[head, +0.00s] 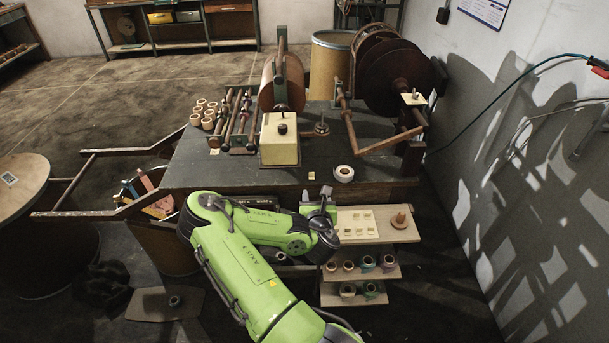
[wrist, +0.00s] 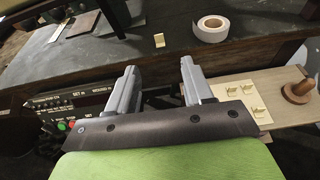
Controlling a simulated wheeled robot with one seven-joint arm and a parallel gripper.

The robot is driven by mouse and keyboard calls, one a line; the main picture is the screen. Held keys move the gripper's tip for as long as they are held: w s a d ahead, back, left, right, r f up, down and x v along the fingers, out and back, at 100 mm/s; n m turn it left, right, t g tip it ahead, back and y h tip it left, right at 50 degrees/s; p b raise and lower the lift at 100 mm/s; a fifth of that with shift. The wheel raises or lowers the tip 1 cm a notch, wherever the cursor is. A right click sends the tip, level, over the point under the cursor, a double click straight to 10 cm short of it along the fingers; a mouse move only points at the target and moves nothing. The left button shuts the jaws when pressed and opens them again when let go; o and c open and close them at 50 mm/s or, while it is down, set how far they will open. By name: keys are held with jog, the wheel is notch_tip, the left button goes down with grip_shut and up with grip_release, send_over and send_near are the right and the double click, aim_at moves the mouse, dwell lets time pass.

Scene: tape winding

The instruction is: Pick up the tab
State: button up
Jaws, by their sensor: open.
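A small yellow tab (head: 311,175) lies near the front edge of the dark workbench (head: 235,178). In the wrist view the tab (wrist: 159,40) shows beyond my fingertips, roughly in line with the gap between them. Several more yellow tabs (head: 347,232) sit on a pale board on the top shelf below the bench; some of these tabs also show in the wrist view (wrist: 232,90). My gripper (head: 325,190) is open and empty, in front of the bench edge. In the wrist view its two grey fingers (wrist: 158,68) stand apart with nothing between them.
A white tape roll (head: 344,173) lies on the bench right of the tab. The winding machine (head: 280,140) stands behind. A wooden spindle (head: 399,221) stands on the top shelf. A control panel with buttons (wrist: 75,112) sits under the bench at left. The bench around the tab is clear.

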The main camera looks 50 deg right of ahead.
jog(key=b, duration=0.4)
send_near(312, 180)
jog(key=w+d, duration=0.1)
jog(key=w+d+r, duration=0.1)
jog(key=w+d, duration=0.1)
jog(key=shift+w+d+r, duration=0.1)
jog(key=shift+w+d, duration=0.1)
jog(key=b+x, duration=0.3)
jog(key=x, duration=0.2)
jog(key=shift+s, duration=0.15)
grip_shut()
